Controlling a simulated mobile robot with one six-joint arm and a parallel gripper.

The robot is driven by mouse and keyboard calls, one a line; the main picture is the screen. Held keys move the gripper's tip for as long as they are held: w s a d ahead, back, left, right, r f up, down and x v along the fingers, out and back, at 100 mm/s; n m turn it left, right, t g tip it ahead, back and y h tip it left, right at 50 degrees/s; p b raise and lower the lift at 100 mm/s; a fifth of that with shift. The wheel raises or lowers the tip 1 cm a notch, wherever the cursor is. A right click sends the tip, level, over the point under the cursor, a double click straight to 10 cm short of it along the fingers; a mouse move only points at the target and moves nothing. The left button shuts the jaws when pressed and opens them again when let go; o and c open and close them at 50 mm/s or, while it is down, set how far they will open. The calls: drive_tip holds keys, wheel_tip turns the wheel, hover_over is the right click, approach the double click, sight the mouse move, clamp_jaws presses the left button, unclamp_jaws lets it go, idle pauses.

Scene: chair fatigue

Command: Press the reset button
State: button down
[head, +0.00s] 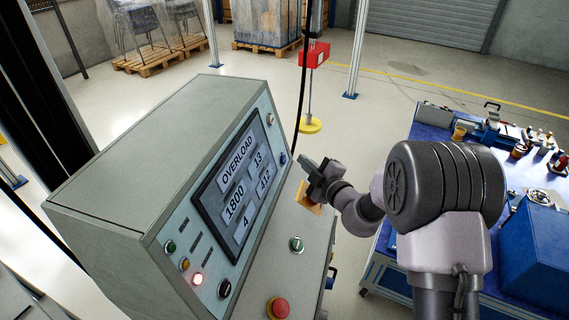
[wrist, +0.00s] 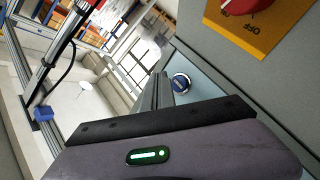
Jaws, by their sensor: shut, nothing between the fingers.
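A blue round button (head: 283,159) sits at the right end of the sloped console face, beside the screen. Any label on it is too small to read. It also shows in the wrist view (wrist: 181,83), just right of my fingertips. My gripper (head: 304,163) is shut and empty, its tip a short way right of the blue button in the head view. I see a gap there, though its depth is hard to judge. The grey console (head: 130,170) carries a screen (head: 240,190) reading OVERLOAD, 1800, 13, 4 and 412.
A yellow plate marked OFF with a red switch (wrist: 247,5) is close to my gripper. Green (head: 296,244) and red mushroom (head: 278,308) buttons stand on the lower ledge. A lit red lamp (head: 197,280) is at the face's left end. A blue workbench (head: 440,120) stands right.

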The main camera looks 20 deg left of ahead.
drive_tip(key=shift+a+f, duration=0.2)
drive_tip(key=shift+a, duration=0.9)
drive_tip(key=shift+a+p, duration=0.1)
drive_tip(key=shift+p, duration=0.25)
idle(0.9)
drive_tip(key=shift+s+a+f, duration=0.1)
drive_tip(key=shift+a, duration=0.2)
drive_tip(key=shift+a+f+p, duration=0.1)
drive_tip(key=shift+a+p, duration=0.25)
drive_tip(key=shift+p, duration=0.05)
idle(0.4)
idle(0.4)
drive_tip(key=shift+d+r+p, duration=0.2)
drive_tip(key=shift+d+p, duration=0.3)
drive_tip(key=shift+d, duration=0.25)
drive_tip(key=d+p, duration=0.1)
drive_tip(key=d, duration=0.1)
drive_tip(key=d+r+p, duration=0.1)
drive_tip(key=d, duration=0.2)
drive_tip(key=shift+w+r, duration=0.1)
drive_tip(key=shift+w, duration=0.1)
